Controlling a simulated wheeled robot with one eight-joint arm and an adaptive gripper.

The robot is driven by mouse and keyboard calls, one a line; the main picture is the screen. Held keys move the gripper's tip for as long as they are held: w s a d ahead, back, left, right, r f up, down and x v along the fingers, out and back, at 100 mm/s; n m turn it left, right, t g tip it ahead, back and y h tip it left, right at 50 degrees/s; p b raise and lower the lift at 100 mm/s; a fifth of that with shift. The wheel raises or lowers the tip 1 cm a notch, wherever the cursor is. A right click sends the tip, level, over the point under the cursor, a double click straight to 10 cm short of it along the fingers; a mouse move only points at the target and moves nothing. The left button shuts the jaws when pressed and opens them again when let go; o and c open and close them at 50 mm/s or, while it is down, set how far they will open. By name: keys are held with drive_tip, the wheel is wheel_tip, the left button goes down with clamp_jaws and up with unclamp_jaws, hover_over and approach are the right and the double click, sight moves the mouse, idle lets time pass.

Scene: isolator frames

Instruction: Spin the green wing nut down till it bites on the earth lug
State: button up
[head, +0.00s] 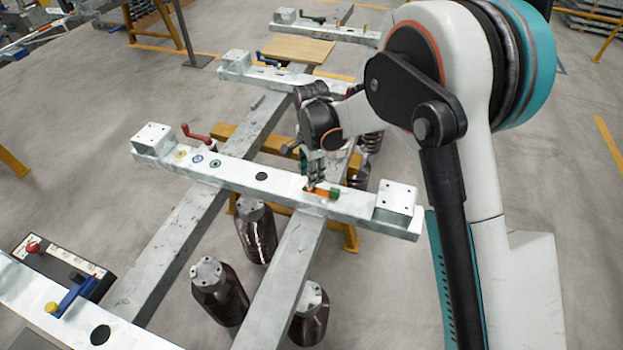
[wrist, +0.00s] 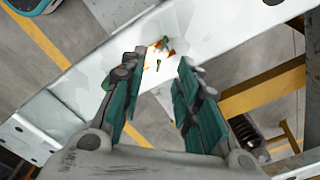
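A small orange strip (head: 319,190) with a green piece (head: 334,193) at its right end lies on top of the pale steel beam (head: 285,188). I cannot tell which part is the wing nut and which the lug. In the wrist view, small green (wrist: 158,65) and orange (wrist: 172,52) bits show on the beam beyond the fingertips. My gripper (head: 314,181) points down just over the orange strip. In the wrist view my gripper (wrist: 157,66) has its two green-padded fingers spread, with nothing held between them. Contact with the parts cannot be seen.
A red crank handle (head: 197,134) and several coloured rings sit on the beam's left part. A raised end block (head: 397,194) stands to the right. Dark ribbed insulators (head: 257,232) hang below. Another beam (head: 285,79) runs behind.

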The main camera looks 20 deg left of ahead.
wheel_tip(320, 180, up, 8)
idle(0.5)
